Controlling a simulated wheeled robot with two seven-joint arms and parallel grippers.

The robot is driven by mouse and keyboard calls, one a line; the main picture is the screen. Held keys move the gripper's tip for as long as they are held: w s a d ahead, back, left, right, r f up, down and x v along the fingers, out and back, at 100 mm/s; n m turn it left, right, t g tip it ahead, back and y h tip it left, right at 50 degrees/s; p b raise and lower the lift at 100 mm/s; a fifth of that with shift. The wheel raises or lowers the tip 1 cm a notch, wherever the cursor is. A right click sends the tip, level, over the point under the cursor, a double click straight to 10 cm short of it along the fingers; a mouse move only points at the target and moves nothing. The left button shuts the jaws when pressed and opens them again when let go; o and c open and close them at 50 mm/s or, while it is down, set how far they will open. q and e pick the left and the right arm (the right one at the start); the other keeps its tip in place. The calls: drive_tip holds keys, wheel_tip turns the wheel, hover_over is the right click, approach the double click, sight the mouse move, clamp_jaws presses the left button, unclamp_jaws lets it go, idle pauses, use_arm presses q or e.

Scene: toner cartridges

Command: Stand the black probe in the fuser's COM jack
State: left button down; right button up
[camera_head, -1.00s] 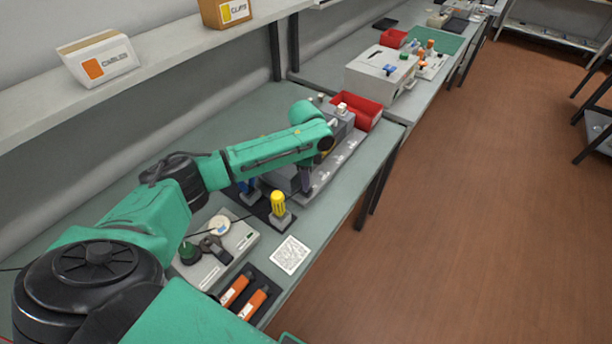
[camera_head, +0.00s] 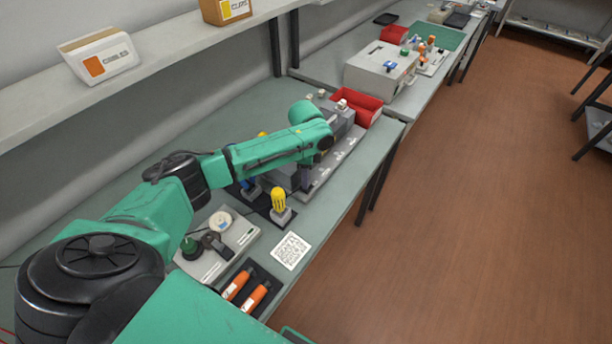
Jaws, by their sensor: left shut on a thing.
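My left arm reaches in from the left over the bench. My left gripper (camera_head: 307,183) points down at the front edge of a long grey unit with white marks (camera_head: 338,165), which looks like the fuser. The gripper is shut on a slim dark thing, which I take to be the black probe; it is too small and too covered to make out. I cannot tell whether its tip touches the unit, and the COM jack cannot be picked out. My right gripper is out of view.
A yellow-handled tool (camera_head: 280,200) and a blue-handled one (camera_head: 250,190) stand close left of the gripper. A grey box with knobs (camera_head: 240,236), a printed card (camera_head: 291,251) and orange tools (camera_head: 255,297) lie nearer. A red bin (camera_head: 358,106) stands behind.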

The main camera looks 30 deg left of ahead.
use_arm(q)
drive_tip(key=shift+p, duration=0.45)
drive_tip(key=shift+f, duration=0.15)
idle(0.5)
drive_tip(key=c, duration=0.6)
unclamp_jaws()
wheel_tip(320, 180, up, 14)
drive_tip(key=b, duration=0.2)
drive_tip(key=shift+b, duration=0.3)
drive_tip(key=shift+r, duration=0.3)
